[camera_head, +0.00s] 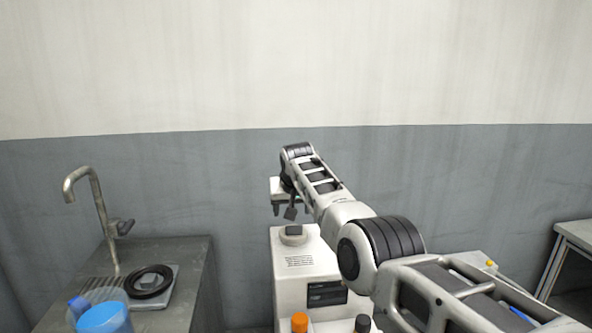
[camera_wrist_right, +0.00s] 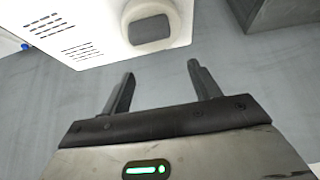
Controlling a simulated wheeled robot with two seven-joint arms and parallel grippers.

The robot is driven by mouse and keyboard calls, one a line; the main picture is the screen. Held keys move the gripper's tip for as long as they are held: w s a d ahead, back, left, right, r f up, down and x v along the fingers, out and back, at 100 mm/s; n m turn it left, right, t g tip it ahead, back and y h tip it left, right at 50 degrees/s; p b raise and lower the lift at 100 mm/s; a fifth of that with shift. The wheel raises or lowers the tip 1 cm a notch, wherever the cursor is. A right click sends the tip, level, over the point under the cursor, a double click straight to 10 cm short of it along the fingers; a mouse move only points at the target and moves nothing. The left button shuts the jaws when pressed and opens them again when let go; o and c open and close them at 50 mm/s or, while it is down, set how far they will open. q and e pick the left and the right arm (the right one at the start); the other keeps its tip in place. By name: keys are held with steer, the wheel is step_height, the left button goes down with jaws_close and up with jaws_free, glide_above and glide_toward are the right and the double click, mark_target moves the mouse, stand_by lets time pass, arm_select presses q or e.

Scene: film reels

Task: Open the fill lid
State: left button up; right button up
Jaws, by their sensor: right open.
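The fill lid (camera_head: 293,231) is a round light cap with a dark grey raised grip, on top of a white machine (camera_head: 290,262). It looks closed. In the right wrist view the lid (camera_wrist_right: 150,28) lies beyond the fingertips, slightly left of the middle. My right gripper (camera_head: 284,211) hangs above the lid in the head view. In the wrist view its two fingers (camera_wrist_right: 160,72) are spread apart with nothing between them, and they appear clear of the lid. My left gripper is not in view.
An orange-capped bottle (camera_head: 299,322) and a dark-capped one (camera_head: 363,323) stand at the machine's front. A table (camera_head: 575,229) stands at right.

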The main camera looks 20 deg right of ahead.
steer(key=shift+p+v, duration=0.65)
steer(key=shift+v, duration=0.35)
steer(key=b+v, duration=0.1)
steer(key=v, duration=1.1)
steer(key=shift+s, duration=0.2)
steer(key=shift+r, duration=0.15)
